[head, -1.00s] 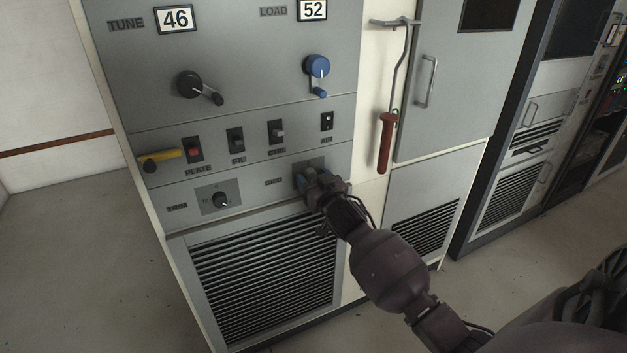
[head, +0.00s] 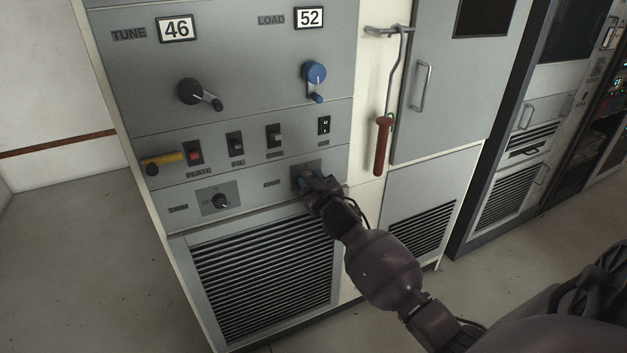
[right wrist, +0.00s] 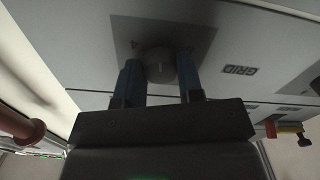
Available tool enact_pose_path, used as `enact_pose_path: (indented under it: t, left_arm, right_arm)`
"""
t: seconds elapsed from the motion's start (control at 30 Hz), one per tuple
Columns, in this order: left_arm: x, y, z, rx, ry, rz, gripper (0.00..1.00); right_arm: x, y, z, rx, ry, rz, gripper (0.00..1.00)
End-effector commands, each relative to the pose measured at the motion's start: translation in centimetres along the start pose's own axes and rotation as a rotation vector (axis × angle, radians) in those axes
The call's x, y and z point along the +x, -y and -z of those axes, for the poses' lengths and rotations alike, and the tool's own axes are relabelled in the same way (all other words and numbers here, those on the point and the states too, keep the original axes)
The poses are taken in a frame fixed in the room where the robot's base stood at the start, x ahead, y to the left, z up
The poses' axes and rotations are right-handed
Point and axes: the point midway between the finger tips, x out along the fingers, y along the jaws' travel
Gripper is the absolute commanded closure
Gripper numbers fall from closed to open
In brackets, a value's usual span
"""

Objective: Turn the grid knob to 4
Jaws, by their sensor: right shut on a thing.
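The grid knob (right wrist: 161,66) is a small round grey knob with a pale pointer line, on a darker square plate (right wrist: 122,32) beside the GRID label (right wrist: 240,70), which looks upside down in the right wrist view. My right gripper (right wrist: 160,72) has its two blue fingers on either side of the knob and is shut on it. In the head view my right gripper (head: 305,183) covers the knob and much of its plate (head: 300,170). The scale numbers cannot be read. My left gripper is not in view.
The trim knob (head: 220,201) is left of the grid plate. A row of switches (head: 235,144) sits above, with a yellow handle (head: 163,162) at its left. A red-handled hook (head: 383,146) hangs to the right. A louvred vent (head: 262,275) lies below.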

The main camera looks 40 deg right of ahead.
Motion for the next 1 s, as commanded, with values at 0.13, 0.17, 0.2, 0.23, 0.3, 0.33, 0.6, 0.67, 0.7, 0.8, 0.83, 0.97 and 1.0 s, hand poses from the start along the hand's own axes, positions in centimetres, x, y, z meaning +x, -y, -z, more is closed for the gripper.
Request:
enact_pose_path:
  t: [0.13, 0.17, 0.2, 0.23, 0.3, 0.33, 0.6, 0.67, 0.7, 0.8, 0.83, 0.97, 1.0]
  left_arm:
    - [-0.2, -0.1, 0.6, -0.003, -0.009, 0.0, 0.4]
    - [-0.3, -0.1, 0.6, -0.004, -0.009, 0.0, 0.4]
    - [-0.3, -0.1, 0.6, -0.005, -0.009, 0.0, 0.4]
    - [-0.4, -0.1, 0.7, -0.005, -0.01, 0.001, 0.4]
    - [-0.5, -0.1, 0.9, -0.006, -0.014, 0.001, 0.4]
    - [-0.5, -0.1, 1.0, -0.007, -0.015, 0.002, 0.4]
    - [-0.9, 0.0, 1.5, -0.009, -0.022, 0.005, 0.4]
    - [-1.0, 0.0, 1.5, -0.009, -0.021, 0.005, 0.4]
    - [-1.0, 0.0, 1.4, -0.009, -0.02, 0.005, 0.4]
    - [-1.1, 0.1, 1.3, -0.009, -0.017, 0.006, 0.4]
    - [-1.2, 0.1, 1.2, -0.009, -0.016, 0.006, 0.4]
    - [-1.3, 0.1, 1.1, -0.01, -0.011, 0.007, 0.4]
    - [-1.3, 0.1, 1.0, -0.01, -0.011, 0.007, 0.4]
  right_arm:
    - [0.0, -0.1, 0.3, -0.139, -0.001, -0.001, 0.89]
    - [0.0, -0.1, 0.3, -0.168, -0.001, -0.001, 0.89]
    - [0.0, -0.1, 0.3, -0.205, -0.001, -0.001, 0.89]
    - [0.0, -0.1, 0.3, -0.235, -0.001, -0.001, 0.89]
    - [0.0, -0.1, 0.2, -0.301, -0.001, -0.001, 0.89]
    - [0.0, -0.1, 0.2, -0.33, -0.001, -0.001, 0.89]
    - [0.0, -0.1, 0.1, -0.579, 0.001, 0.0, 0.89]
    - [0.0, -0.1, 0.1, -0.629, 0.001, 0.0, 0.89]
    - [0.0, -0.1, 0.1, -0.659, 0.001, 0.0, 0.89]
    - [0.0, -0.2, 0.0, -0.73, 0.001, 0.0, 0.89]
    - [0.0, -0.2, 0.0, -0.749, 0.002, 0.0, 0.89]
    - [0.0, -0.1, 0.0, -0.818, 0.002, 0.001, 0.89]
    - [0.0, -0.1, 0.0, -0.835, 0.002, 0.001, 0.89]
